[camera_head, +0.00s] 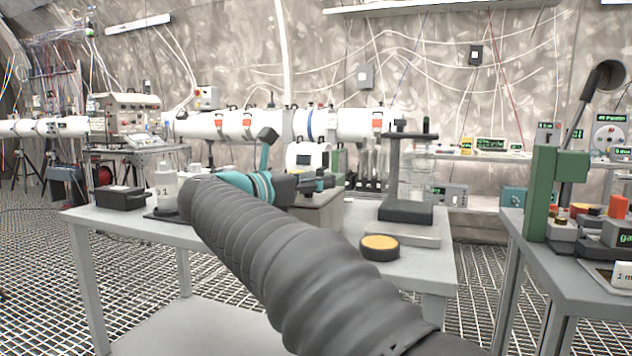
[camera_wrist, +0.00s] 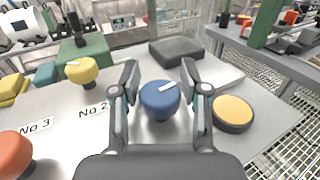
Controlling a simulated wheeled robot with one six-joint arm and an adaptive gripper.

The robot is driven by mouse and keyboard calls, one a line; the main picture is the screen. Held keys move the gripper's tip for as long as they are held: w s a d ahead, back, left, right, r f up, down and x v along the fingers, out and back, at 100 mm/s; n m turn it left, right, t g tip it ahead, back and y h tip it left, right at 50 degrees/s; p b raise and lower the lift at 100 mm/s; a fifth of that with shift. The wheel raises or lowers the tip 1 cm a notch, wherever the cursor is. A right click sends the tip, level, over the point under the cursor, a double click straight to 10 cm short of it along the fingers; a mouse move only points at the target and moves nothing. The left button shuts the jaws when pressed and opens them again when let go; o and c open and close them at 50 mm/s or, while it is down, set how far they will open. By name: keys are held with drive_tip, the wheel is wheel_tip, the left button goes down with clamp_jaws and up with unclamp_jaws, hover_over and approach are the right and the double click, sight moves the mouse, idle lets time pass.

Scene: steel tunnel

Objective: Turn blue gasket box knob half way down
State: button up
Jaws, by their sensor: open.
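The blue knob (camera_wrist: 160,99) is in the middle of the wrist view, with a white pointer on its top slanting up to the right. My gripper (camera_wrist: 161,80) is open, with one finger on each side of the blue knob; I cannot tell whether the fingers touch it. In the head view my gripper (camera_head: 318,183) is above the table beside the box, and the blue knob is hidden. The light box top (camera_wrist: 70,150) carries the labels "No 2" and "No 3". A yellow knob (camera_wrist: 82,70) with a white pointer stands left of my gripper, and a red knob (camera_wrist: 14,152) is at the lower left.
A round yellow-topped black disc (camera_wrist: 233,112) lies right of my gripper; it also shows in the head view (camera_head: 380,246). A dark-based stand (camera_head: 405,210) is behind it. A second table (camera_head: 570,262) with a green post (camera_head: 545,190) stands at the right.

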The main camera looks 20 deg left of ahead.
drive_tip(key=v, duration=1.1)
drive_tip(key=shift+s+a, duration=0.2)
